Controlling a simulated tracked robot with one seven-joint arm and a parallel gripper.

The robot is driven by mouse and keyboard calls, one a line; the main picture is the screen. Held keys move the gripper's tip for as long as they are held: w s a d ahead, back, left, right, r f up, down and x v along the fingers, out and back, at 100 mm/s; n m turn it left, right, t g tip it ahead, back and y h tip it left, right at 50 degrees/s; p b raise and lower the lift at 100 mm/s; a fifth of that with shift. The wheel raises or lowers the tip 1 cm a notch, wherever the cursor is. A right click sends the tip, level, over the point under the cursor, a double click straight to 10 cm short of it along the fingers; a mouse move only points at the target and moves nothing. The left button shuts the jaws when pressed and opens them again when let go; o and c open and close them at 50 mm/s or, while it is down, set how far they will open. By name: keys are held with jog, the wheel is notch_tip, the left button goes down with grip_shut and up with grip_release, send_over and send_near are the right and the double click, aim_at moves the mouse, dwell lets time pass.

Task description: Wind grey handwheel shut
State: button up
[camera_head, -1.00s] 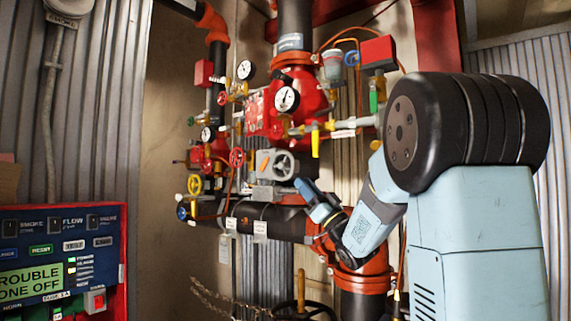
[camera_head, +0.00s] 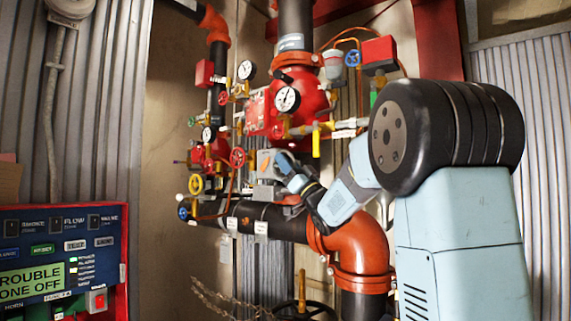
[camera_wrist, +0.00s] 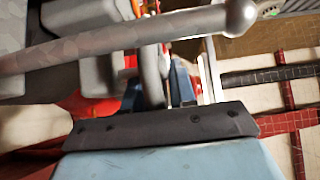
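The grey handwheel sits on the front of a grey gearbox (camera_head: 264,161) with an orange mark, in the middle of the pipework. In the head view, my gripper (camera_head: 284,162) is at the wheel and hides most of it. In the wrist view, a curved grey piece of the handwheel (camera_wrist: 152,76) stands upright between the blue finger parts of my gripper (camera_wrist: 158,85). A grey bar with a round end (camera_wrist: 110,50) crosses close to the camera. Whether the fingers touch the wheel, and how far they are open, is unclear.
A red handwheel (camera_head: 237,157) and a yellow handwheel (camera_head: 195,184) are to the left. Gauges (camera_head: 287,99) and a red valve body hang above. A black pipe (camera_head: 262,221) runs below into an orange elbow (camera_head: 362,240). A red alarm panel (camera_head: 62,262) stands lower left.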

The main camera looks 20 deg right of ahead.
jog(key=shift+c, duration=0.3)
grip_shut()
